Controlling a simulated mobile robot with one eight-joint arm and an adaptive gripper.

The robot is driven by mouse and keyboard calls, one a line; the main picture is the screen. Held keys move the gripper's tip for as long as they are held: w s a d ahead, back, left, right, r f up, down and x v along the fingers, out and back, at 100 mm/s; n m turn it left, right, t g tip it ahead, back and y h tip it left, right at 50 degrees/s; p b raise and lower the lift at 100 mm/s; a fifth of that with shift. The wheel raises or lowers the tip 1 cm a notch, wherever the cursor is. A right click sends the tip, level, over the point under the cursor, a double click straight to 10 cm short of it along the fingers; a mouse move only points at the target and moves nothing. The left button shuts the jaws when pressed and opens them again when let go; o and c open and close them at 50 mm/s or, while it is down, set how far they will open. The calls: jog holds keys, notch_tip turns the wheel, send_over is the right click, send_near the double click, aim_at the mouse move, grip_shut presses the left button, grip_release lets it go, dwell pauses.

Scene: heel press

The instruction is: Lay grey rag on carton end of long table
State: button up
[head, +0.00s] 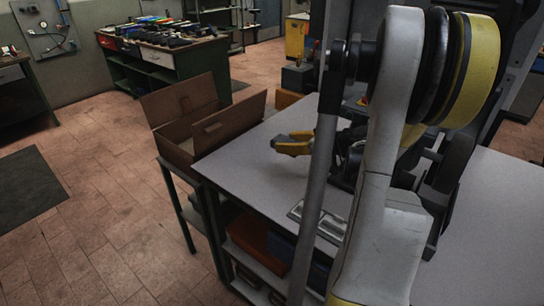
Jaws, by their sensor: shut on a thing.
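The long table (260,165) has a pale grey top and runs from left of centre to the right edge in the head view. An open brown carton (178,143) with raised flaps stands against its far left end, seemingly on a separate stand. The tabletop at that end, nearest the carton, is bare. I cannot make out the grey rag anywhere. My arm covers the middle of the table. Dark parts show behind it, but I cannot pick out my gripper or its fingers among them.
A yellow and dark tool (293,144) shows over the tabletop left of those dark parts. A flat metal piece (318,220) lies near the front edge. Boxes sit on the shelf below. A green workbench (165,58) stands behind. The tiled floor at left is open.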

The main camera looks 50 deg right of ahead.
jog(key=b, duration=0.4)
send_over(256, 169)
notch_tip(256, 169, down, 7)
jog(key=shift+w+d+f, duration=0.1)
jog(key=shift+d, duration=0.05)
jog(key=shift+f+b, duration=1.1)
jog(key=shift+f, duration=0.75)
jog(key=shift+f, duration=0.2)
jog(key=o, duration=1)
jog(key=shift+r, duration=0.15)
